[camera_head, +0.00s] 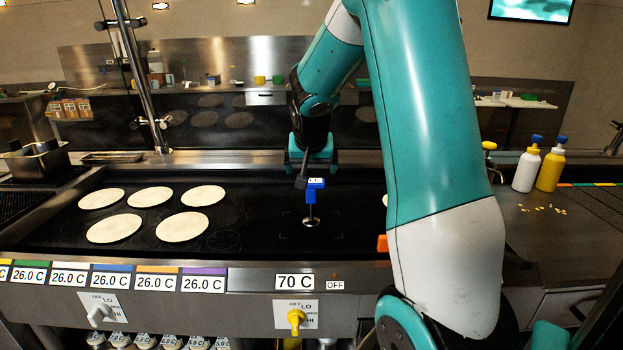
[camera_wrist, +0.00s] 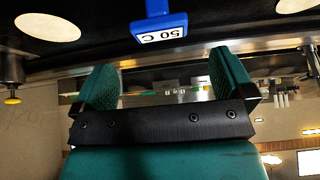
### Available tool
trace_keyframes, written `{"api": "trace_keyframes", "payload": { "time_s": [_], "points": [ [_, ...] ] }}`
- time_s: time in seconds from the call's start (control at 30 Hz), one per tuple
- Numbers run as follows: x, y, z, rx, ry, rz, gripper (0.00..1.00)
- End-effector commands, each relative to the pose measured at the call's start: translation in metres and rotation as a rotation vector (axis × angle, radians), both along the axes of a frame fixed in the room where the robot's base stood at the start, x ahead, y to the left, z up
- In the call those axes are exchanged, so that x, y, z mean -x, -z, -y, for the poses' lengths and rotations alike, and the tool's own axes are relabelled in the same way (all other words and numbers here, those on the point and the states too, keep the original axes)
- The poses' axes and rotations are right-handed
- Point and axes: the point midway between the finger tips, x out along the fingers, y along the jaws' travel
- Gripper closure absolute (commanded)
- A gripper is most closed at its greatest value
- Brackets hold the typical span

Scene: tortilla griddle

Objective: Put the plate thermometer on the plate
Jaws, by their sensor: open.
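The plate thermometer (camera_head: 313,200) has a blue head, a thin stem and a round metal foot. It stands upright on the dark griddle plate (camera_head: 265,238), right of the tortillas, with faint corner marks around its foot. In the wrist view, the blue thermometer head (camera_wrist: 160,22) shows upside down and reads 50 C. My gripper (camera_head: 312,165) is open and empty, just behind and above the thermometer head in the head view. In the wrist view, both fingers of my gripper (camera_wrist: 165,68) are apart, and the head lies beyond their tips, not between them.
Several tortillas (camera_head: 182,226) lie on the left of the plate; another is partly hidden behind my arm. A white bottle (camera_head: 526,170) and a yellow bottle (camera_head: 550,171) stand on the right counter. A metal post (camera_head: 141,80) rises behind the plate at left.

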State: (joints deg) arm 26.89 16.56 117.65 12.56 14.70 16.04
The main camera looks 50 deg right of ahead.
Motion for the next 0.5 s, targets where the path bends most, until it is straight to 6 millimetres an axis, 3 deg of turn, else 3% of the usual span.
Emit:
{"api": "trace_keyframes", "payload": {
  "time_s": [0.1,0.33,0.43,0.5],
  "points": [
    [0.005,-0.011,-0.006,0.001,-0.001,0.000,0.00],
    [0.006,-0.017,-0.018,-0.009,-0.026,-0.003,0.00],
    [0.002,-0.019,-0.062,-0.050,-0.144,-0.020,0.00],
    [0.004,-0.022,-0.117,-0.101,-0.296,-0.045,0.00]
  ]
}}
